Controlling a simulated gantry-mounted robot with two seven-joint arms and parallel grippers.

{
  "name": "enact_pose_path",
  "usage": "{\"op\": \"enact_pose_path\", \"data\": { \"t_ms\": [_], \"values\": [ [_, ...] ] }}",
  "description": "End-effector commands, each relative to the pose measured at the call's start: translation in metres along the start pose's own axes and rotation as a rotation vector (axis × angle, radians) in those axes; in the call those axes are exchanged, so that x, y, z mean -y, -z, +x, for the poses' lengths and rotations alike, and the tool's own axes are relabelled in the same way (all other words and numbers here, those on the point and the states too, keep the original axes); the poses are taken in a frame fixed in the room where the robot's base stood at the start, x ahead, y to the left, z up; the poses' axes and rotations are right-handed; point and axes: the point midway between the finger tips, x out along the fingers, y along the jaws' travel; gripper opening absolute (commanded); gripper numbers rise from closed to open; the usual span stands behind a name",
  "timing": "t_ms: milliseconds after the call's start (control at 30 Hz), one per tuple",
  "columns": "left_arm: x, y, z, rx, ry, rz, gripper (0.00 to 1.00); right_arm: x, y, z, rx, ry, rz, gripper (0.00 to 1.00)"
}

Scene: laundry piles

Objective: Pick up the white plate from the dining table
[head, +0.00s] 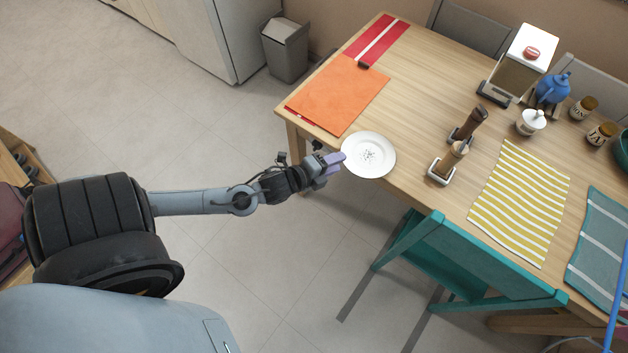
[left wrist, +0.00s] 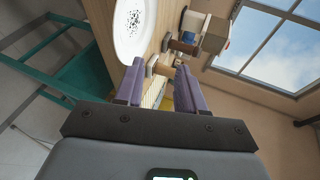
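The white plate (head: 368,155) lies flat at the near left edge of the wooden dining table (head: 420,90), with small dark specks at its centre. My left gripper (head: 338,160) is at the plate's left rim in the head view; I cannot tell whether it touches. In the left wrist view the plate (left wrist: 133,28) shows beyond the fingers, up and to the left. The purple fingers of my left gripper (left wrist: 157,85) stand apart with nothing visible between them. My right gripper is not in view.
An orange placemat (head: 339,94) lies beyond the plate. Two mills (head: 448,160) in holders stand to its right, near a yellow striped placemat (head: 520,203). A teal chair (head: 460,265) stands at the near side. A grey bin (head: 286,48) stands behind.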

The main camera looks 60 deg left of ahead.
Motion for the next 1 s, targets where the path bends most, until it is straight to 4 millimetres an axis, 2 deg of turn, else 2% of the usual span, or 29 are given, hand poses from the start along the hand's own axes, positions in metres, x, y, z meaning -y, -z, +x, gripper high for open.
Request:
{"op": "enact_pose_path", "data": {
  "t_ms": [33, 100, 300, 767, 1000],
  "values": [
    [-0.02, -0.004, -0.003, 0.009, -0.023, -0.003, 0.39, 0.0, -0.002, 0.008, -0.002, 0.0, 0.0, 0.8],
    [-0.035, -0.006, -0.009, 0.014, -0.047, -0.005, 0.39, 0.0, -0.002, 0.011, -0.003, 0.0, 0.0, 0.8],
    [-0.059, -0.005, -0.018, 0.013, -0.088, -0.007, 0.39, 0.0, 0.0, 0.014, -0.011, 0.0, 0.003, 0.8],
    [-0.063, -0.005, -0.018, 0.012, -0.094, -0.006, 0.39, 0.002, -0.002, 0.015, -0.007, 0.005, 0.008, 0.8],
    [-0.065, -0.005, 0.001, 0.013, -0.091, -0.007, 0.39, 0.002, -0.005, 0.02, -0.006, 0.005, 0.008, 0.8]
  ]
}}
